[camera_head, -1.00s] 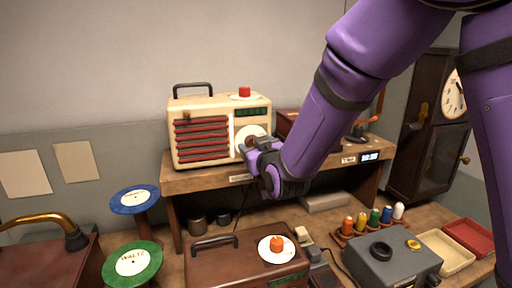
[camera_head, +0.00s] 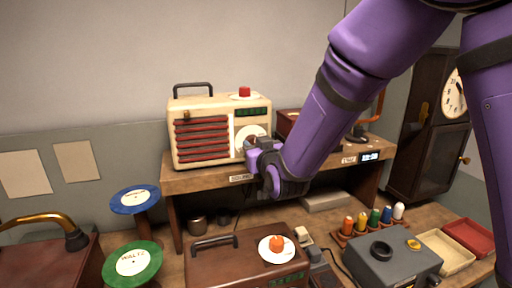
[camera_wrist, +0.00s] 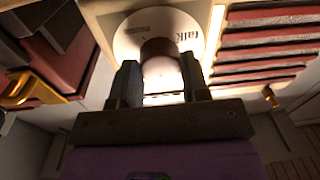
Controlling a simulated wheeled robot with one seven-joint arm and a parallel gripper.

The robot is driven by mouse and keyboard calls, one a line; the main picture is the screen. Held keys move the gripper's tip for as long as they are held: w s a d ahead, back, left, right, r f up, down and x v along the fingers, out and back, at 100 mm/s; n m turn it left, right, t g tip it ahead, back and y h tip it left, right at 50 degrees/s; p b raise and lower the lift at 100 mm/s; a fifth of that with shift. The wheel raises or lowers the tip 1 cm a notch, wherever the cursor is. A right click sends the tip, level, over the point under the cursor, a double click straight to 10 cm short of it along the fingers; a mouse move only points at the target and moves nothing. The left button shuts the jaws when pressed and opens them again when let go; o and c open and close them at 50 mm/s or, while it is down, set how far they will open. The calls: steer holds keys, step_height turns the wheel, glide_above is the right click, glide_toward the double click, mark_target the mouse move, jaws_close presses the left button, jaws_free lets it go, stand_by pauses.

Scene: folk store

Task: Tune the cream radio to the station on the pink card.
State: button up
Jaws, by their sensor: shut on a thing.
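The cream radio (camera_head: 195,104) stands on the raised wooden shelf, with red grille bars on its left and a white dial (camera_head: 242,132) on its right front. In the wrist view the dial (camera_wrist: 185,22) carries printed words, one looking like "talk". A brown round knob (camera_wrist: 158,50) sits at its centre. My gripper (camera_head: 255,148) is at the radio's front. In the wrist view my gripper (camera_wrist: 160,80) has a finger on each side of the knob and is shut on it. I cannot make out a clearly pink card; two pale blank-looking cards (camera_head: 25,174) hang on the left wall.
A brown radio (camera_head: 225,263) with an orange knob (camera_head: 277,243) stands below in front. Right are a grey box (camera_head: 385,268), coloured spools (camera_head: 374,217) and trays (camera_head: 445,252). Blue (camera_head: 134,198) and green (camera_head: 132,259) discs are left. A tall clock (camera_head: 427,140) stands right.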

steer(key=m, duration=1.4)
steer(key=m+t+h, duration=0.1)
steer(key=m, duration=1.4)
steer(key=shift+h, duration=0.3)
steer(key=shift+a+m, duration=0.1)
steer(key=shift+m, duration=0.3)
steer(key=o, duration=0.9)
steer(key=shift+s, duration=0.1)
steer(key=v, duration=1)
steer(key=shift+s, duration=0.35)
